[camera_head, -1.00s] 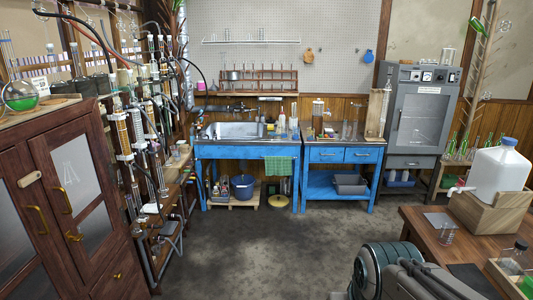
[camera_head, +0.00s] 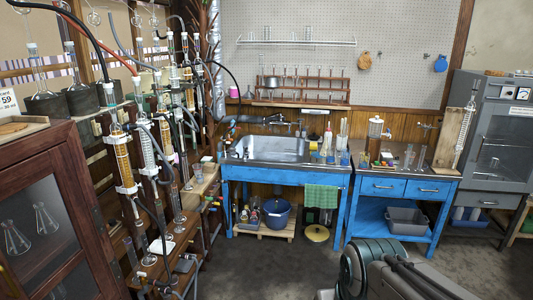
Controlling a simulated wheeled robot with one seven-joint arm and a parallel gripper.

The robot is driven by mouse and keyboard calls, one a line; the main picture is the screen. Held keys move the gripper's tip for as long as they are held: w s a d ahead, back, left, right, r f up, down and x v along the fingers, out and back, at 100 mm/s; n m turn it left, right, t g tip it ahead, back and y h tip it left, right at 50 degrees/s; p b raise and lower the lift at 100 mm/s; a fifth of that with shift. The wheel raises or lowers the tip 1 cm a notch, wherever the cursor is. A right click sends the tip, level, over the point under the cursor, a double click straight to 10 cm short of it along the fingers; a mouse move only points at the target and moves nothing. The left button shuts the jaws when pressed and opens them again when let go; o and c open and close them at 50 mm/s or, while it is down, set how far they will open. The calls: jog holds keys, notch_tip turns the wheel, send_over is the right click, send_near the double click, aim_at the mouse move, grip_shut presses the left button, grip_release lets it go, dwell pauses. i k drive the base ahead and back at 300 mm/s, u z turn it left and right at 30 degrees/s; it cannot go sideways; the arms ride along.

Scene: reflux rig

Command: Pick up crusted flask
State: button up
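No flask that I can clearly tell is crusted shows in the head view. Two clear conical flasks, one left (camera_head: 15,238) and one right (camera_head: 44,220), stand behind the glass door of the brown cabinet (camera_head: 72,190). Long-necked clear flasks (camera_head: 33,68) sit in dark holders at the upper left. Small clear glassware (camera_head: 408,158) stands on the blue bench (camera_head: 400,187), too small to tell its condition. My arm shows at the bottom centre-right, but my gripper's fingers are out of view.
A blue sink bench (camera_head: 235,172) with a steel basin stands ahead. A dense glass reflux rig (camera_head: 122,165) with tubing lines the left. A grey oven (camera_head: 495,130) stands right. The floor ahead is clear.

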aim_at(322, 152)
jog(key=i, duration=1.55)
jog(key=z, duration=0.15)
jog(key=i, duration=1.55)
jog(key=z, duration=0.45)
jog(key=i, duration=1.3)
jog(key=z, duration=0.2)
